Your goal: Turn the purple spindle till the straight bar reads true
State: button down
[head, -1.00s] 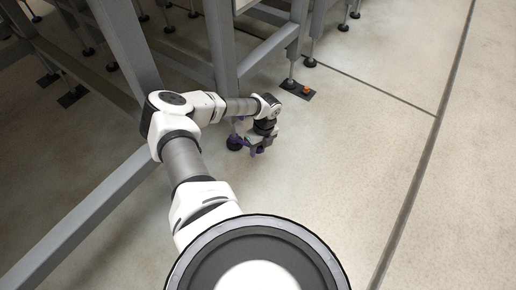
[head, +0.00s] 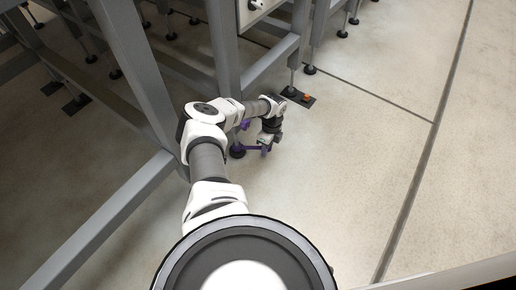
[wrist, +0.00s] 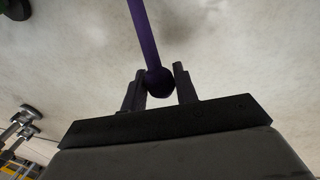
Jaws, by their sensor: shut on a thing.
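The purple spindle (head: 243,125) shows beside the foot of the grey frame in the head view, partly behind my arm. More purple (head: 265,149) shows at my gripper. In the wrist view a purple rod (wrist: 145,35) ends in a dark purple ball (wrist: 158,83) between my fingers. My gripper (wrist: 159,74) is shut on this ball end; in the head view it is low over the floor (head: 268,140). A dark round foot (head: 237,151) stands just left of it. I cannot make out the straight bar or its reading.
Grey frame posts (head: 224,50) and a slanting lower beam (head: 95,220) stand close left of my arm. A dark plate with an orange piece (head: 306,97) lies beyond the gripper. The pale floor (head: 345,170) to the right is clear.

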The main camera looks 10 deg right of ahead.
jog(key=shift+w+d+n+p, duration=0.3)
jog(key=shift+w+d+n, duration=0.05)
jog(key=shift+w+n, duration=0.35)
jog(key=c, duration=1.1)
grip_release()
jog(key=shift+r, duration=0.1)
notch_tip(320, 180, up, 7)
jog(key=w+p, duration=0.1)
jog(key=p, duration=0.2)
jog(key=shift+d+p, duration=0.3)
jog(key=shift+d, duration=0.05)
